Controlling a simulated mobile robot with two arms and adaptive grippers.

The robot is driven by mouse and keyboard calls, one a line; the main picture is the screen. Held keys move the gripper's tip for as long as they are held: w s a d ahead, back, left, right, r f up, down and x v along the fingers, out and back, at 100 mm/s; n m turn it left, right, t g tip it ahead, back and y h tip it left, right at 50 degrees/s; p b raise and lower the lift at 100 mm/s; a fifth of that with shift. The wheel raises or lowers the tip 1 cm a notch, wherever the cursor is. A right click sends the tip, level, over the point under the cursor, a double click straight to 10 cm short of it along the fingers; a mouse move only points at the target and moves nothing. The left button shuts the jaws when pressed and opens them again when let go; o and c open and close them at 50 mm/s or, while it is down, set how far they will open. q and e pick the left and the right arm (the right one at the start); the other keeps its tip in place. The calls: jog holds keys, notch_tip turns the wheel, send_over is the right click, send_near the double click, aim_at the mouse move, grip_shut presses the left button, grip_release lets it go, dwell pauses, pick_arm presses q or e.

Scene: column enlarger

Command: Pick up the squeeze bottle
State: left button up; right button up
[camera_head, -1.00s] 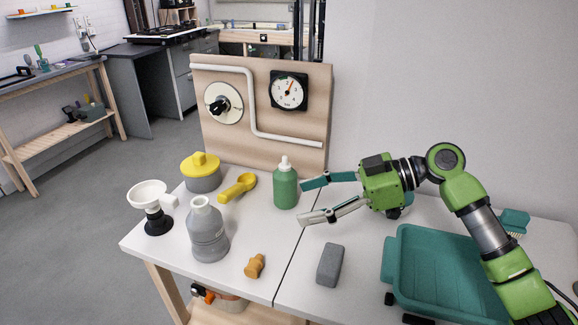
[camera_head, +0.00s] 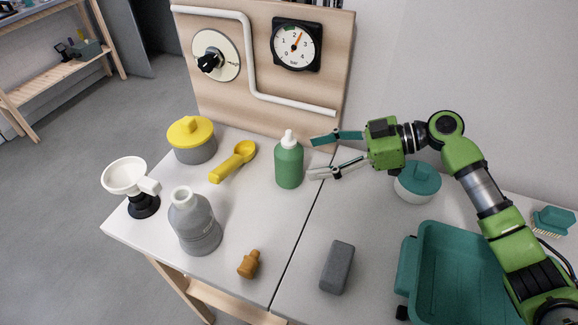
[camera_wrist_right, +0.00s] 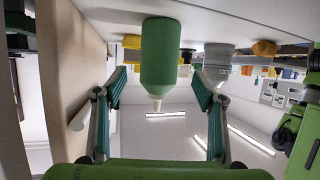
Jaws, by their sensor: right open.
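The squeeze bottle (camera_head: 288,165) is green with a white nozzle and stands upright on the white table, in front of the wooden panel. My right gripper (camera_head: 314,157) is open, just right of the bottle, its fingers pointing left toward it. In the right wrist view, which looks upside down, the bottle (camera_wrist_right: 160,55) appears between the two spread fingers (camera_wrist_right: 158,80), with a gap on both sides. The jaws are empty. My left gripper is not in view.
A grey bottle (camera_head: 195,222), yellow scoop (camera_head: 233,162), yellow-lidded pot (camera_head: 194,140) and white funnel (camera_head: 128,177) stand left. A wooden plug (camera_head: 249,264) and grey block (camera_head: 337,267) lie in front. A teal-lidded bowl (camera_head: 418,182) and teal tray (camera_head: 455,270) are right.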

aim_at(289, 162)
jog(key=shift+w+a+f, duration=0.2)
jog(key=shift+a+f, duration=0.25)
jog(key=shift+a, duration=0.05)
jog(key=shift+a+p, duration=0.3)
jog(key=shift+a, duration=0.05)
jog(key=p+x, duration=0.1)
jog(key=x, duration=0.4)
jog(key=shift+p, duration=0.35)
jog(key=shift+a+f, duration=0.2)
jog(key=shift+a, duration=0.2)
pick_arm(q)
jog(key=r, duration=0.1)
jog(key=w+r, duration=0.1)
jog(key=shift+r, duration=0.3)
pick_arm(e)
jog(key=c, duration=0.9)
